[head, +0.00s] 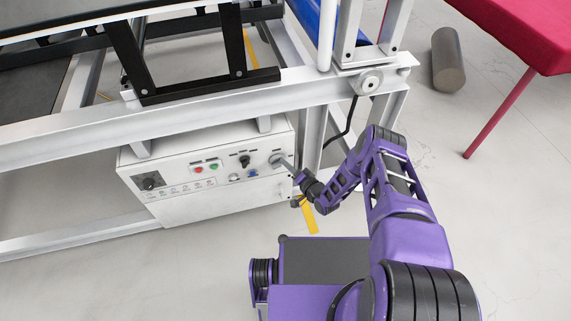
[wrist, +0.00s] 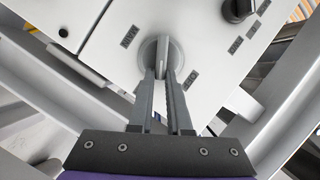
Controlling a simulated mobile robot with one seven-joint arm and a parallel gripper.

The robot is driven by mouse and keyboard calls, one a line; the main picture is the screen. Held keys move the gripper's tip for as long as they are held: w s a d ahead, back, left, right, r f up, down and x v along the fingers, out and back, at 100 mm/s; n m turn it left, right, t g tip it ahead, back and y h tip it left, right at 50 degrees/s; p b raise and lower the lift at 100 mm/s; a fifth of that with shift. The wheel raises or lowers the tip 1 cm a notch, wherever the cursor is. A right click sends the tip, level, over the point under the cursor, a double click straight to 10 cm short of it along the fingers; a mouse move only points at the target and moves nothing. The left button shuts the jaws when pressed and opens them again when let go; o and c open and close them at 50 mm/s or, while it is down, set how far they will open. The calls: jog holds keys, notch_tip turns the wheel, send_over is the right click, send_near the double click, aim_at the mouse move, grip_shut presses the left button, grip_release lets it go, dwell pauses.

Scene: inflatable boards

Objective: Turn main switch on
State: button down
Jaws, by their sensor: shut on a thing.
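The main switch is a grey rotary knob on a round plate (wrist: 163,48) on the white control box (head: 215,195). In the head view the switch (head: 275,160) is at the right end of the box's front panel. My gripper (wrist: 162,82) has its two grey fingers closed on either side of the knob's handle. My gripper also shows in the head view (head: 284,163), reaching the switch from the right. The fingers hide the lower part of the knob.
A black knob (wrist: 238,8) is on the same panel. Red and green buttons (head: 205,168) and a black dial (head: 149,182) are farther left. A white frame beam (head: 200,112) runs above the box, and a frame post (head: 310,140) stands right of it.

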jog(key=m, duration=0.1)
jog(key=f+m+y, duration=0.1)
jog(key=m, duration=0.1)
jog(key=m+t+y, duration=0.1)
jog(key=m, duration=0.1)
jog(key=shift+d+f, duration=0.15)
jog(key=shift+f, duration=0.15)
dwell(0.4)
jog(key=shift+w, duration=0.1)
jog(key=c, duration=0.9)
grip_release()
jog(key=shift+o, duration=0.2)
